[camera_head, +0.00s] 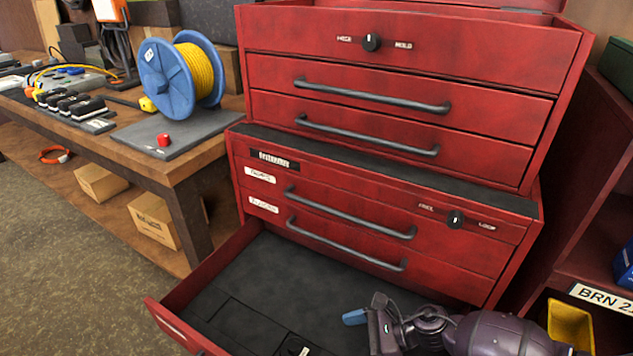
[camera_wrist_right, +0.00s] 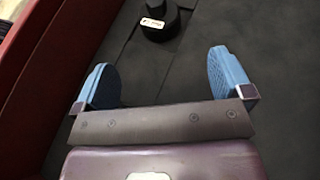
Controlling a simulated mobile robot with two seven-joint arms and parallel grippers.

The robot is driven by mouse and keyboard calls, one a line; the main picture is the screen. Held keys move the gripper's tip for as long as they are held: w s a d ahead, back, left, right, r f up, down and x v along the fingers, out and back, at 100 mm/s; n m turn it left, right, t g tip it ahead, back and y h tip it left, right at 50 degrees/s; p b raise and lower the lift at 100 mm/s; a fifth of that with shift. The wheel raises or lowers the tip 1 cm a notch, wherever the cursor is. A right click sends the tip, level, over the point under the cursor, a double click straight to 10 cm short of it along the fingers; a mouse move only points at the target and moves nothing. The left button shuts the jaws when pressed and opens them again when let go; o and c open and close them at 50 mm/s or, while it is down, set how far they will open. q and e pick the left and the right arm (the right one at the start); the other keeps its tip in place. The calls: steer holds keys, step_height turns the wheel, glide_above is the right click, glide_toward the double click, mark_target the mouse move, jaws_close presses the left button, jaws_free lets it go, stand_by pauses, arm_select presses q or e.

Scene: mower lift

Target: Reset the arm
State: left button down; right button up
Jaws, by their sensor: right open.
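My right arm reaches in from the lower right in the head view. Its gripper (camera_head: 356,318) hangs over the open bottom drawer (camera_head: 215,268) of the red tool chest. In the right wrist view the same gripper (camera_wrist_right: 163,76) has its two blue finger pads wide apart, with nothing between them. A black round object (camera_wrist_right: 160,22) with a small label lies on the dark drawer liner beyond the fingertips, apart from them. It shows partly at the bottom edge of the head view (camera_head: 293,346). My left gripper is not in view.
The red chest (camera_head: 400,140) has its other drawers shut. A wooden workbench (camera_head: 165,165) on the left holds a blue reel (camera_head: 165,77) with yellow cable and several tools. A red shelf with a yellow bin (camera_head: 570,325) stands on the right. Much of the drawer floor is bare.

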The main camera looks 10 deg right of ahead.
steer(key=s+d+r+m+t+h+p, duration=0.1)
steer(key=s+r+m+t+h+p, duration=0.3)
steer(key=m, duration=1)
steer(key=s+r+m+t+p, duration=0.2)
steer(key=s+r+m+t, duration=0.5)
steer(key=m, duration=0.6)
arm_select(q)
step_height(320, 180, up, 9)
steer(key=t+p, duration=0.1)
steer(key=p, duration=0.4)
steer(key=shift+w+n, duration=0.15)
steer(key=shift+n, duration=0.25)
arm_select(e)
steer(key=s+d+m+g+h, duration=0.1)
steer(key=s+d+m+h, duration=0.3)
steer(key=s+d+m, duration=0.3)
steer(key=s+d+m+g+h, duration=0.1)
steer(key=s+d+m+h, duration=0.4)
steer(key=m, duration=1.2)
steer(key=s+d, duration=0.2)
steer(key=s, duration=0.1)
steer(key=shift+s+f, duration=0.15)
steer(key=shift+s, duration=0.2)
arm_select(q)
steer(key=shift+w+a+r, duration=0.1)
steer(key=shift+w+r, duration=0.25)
